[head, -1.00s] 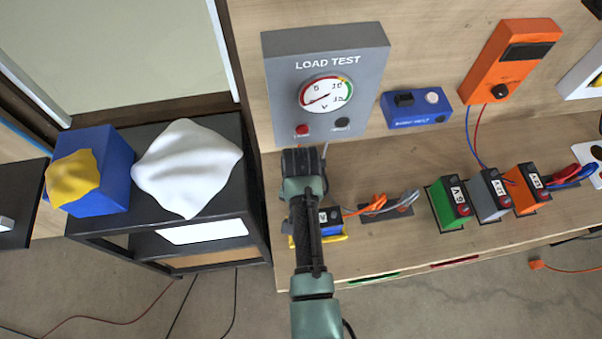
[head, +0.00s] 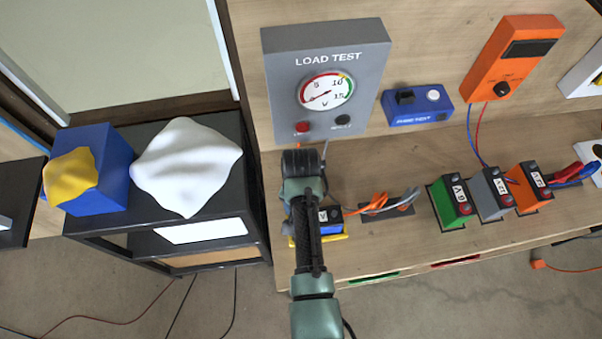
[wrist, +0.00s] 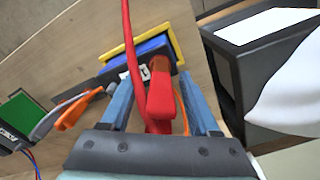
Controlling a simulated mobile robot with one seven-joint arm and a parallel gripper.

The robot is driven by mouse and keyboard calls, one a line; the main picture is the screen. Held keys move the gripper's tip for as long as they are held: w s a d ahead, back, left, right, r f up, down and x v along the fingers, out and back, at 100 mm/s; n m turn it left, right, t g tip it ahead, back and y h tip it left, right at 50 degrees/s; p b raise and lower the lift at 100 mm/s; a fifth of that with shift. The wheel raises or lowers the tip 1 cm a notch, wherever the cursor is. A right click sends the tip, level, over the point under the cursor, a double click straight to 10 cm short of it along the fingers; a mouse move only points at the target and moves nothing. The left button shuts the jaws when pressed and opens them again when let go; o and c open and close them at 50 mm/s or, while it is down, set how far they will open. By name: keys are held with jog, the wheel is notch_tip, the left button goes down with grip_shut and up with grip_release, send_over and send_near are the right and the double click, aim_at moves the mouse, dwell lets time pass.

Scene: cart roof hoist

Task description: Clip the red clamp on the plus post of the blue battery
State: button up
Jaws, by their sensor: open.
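The blue battery (head: 330,228) sits in a yellow tray (head: 335,238) on the bench, partly hidden behind my arm in the head view. The battery (wrist: 150,52) also shows in the wrist view, with a white label. The red clamp (wrist: 160,92) stands between my two blue fingers, its far end over the battery's near side. Its red cable (wrist: 132,40) runs up past the left finger. My gripper (wrist: 158,88) is open around the clamp, with a gap by the right finger. The clamp's jaws and the plus post are hidden, so I cannot tell whether they touch.
Orange and grey clamps (head: 376,204) lie just right of the battery. Green (head: 450,203), grey (head: 490,195) and orange (head: 530,188) batteries stand further right. The load test box (head: 325,75) rises behind. A black cabinet (head: 256,190) with a white cloth (head: 187,165) stands left.

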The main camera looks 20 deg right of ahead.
jog(key=shift+r, duration=0.1)
notch_tip(320, 180, up, 12)
jog(key=shift+b, duration=0.35)
jog(key=shift+r+p, duration=0.35)
jog(key=shift+r, duration=0.1)
jog(key=shift+w, duration=0.1)
